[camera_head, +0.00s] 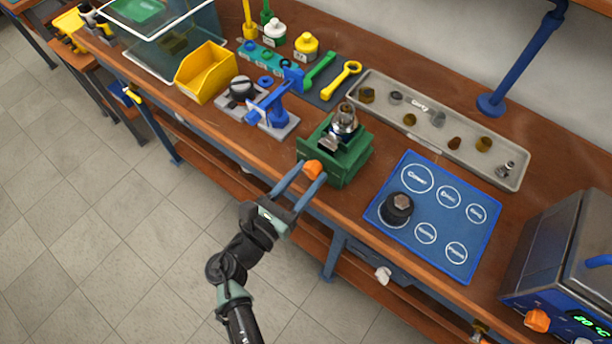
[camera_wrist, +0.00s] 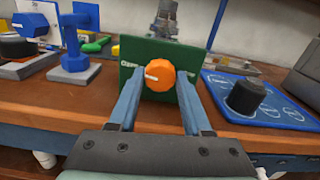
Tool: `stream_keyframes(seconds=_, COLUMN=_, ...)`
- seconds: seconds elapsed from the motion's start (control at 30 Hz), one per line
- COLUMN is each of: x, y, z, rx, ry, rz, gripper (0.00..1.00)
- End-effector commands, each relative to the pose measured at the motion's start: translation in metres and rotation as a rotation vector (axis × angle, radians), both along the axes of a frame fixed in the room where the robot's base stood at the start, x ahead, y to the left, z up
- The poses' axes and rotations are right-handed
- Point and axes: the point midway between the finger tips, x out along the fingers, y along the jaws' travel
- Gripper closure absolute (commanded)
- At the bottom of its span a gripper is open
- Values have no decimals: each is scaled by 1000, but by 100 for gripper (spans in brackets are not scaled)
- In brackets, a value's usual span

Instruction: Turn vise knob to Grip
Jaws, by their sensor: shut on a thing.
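The green vise (camera_head: 345,162) stands near the front edge of the workbench in the head view, with a metal regulator part (camera_head: 343,122) in its top. The orange vise knob (camera_head: 312,169) is on its front side. In the wrist view the knob (camera_wrist: 159,75) shows a light pointer mark toward the left, near the word "Open" on the green plate (camera_wrist: 128,52). My gripper (camera_head: 300,176) has its two blue fingers on either side of the knob, shut on it. The fingers also show in the wrist view (camera_wrist: 158,92). They hide part of the plate on the right.
A blue mat (camera_head: 457,221) with labelled circles and a black part (camera_head: 396,209) lies right of the vise. A grey "Dirty" tray (camera_head: 437,151) is behind. A blue tool on a grey stand (camera_head: 272,120) and a yellow bin (camera_head: 205,73) are to the left. Open floor lies in front.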

Motion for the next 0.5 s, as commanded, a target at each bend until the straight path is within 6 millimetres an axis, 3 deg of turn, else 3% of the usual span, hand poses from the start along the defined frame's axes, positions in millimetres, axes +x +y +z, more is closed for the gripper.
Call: stream_keyframes(seconds=0.5, x=0, y=0, z=-4, rx=375, ry=-273, rz=0, gripper=100)
